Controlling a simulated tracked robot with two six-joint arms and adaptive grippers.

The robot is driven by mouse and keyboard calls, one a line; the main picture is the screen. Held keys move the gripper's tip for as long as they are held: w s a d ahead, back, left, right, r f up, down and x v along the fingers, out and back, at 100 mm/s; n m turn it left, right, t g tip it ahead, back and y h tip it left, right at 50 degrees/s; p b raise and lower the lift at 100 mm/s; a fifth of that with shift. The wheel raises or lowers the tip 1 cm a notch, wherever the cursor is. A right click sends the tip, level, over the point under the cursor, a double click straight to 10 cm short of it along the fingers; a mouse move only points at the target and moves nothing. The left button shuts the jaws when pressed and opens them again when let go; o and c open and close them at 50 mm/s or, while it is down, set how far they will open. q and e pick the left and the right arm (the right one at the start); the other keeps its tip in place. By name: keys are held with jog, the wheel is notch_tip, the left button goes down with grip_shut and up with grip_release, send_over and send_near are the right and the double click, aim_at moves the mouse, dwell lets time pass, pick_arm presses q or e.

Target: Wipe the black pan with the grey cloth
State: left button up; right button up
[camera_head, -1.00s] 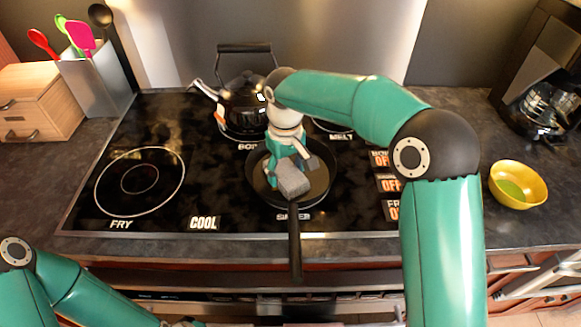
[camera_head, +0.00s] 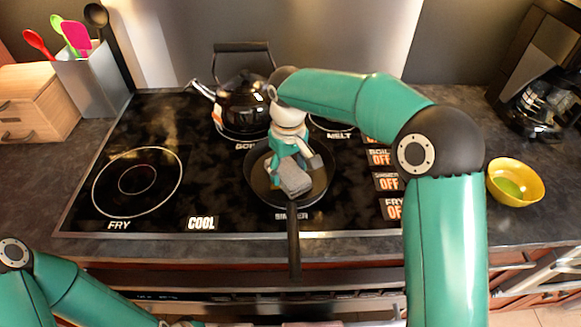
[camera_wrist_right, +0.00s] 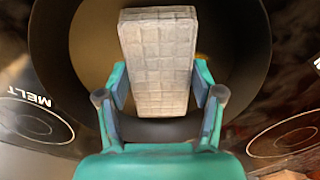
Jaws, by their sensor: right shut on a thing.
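The black pan (camera_head: 262,193) sits on the front right burner of the stove, its handle pointing to the front edge. The grey cloth (camera_head: 295,181) is a folded block inside the pan's outline. My right gripper (camera_head: 297,164) points down over the pan and is shut on the cloth. In the right wrist view the cloth (camera_wrist_right: 158,60) sits between the two fingers (camera_wrist_right: 160,98), with the pan (camera_wrist_right: 243,50) around and behind it. I cannot tell whether the cloth touches the pan's bottom. My left arm shows at the lower left; its gripper is mostly out of sight at the bottom edge.
A black kettle (camera_head: 242,103) stands on the burner behind the pan. A yellow bowl (camera_head: 515,183) is on the right counter, with a coffee maker (camera_head: 540,80) behind it. A utensil holder (camera_head: 95,85) and wooden box (camera_head: 35,103) stand at left. The front left burner is bare.

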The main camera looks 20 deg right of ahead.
jog(key=shift+w+a, duration=0.15)
jog(key=shift+a, duration=0.45)
jog(key=shift+s+d+f, duration=0.1)
jog(key=shift+s+d, duration=0.05)
jog(key=shift+d, duration=0.35)
jog(key=shift+s+d+f, duration=0.1)
jog(key=shift+s+d, duration=0.05)
jog(key=shift+d, duration=0.35)
jog(key=shift+s+d+b, duration=0.15)
jog(key=shift+d+b, duration=0.15)
jog(key=shift+d, duration=0.05)
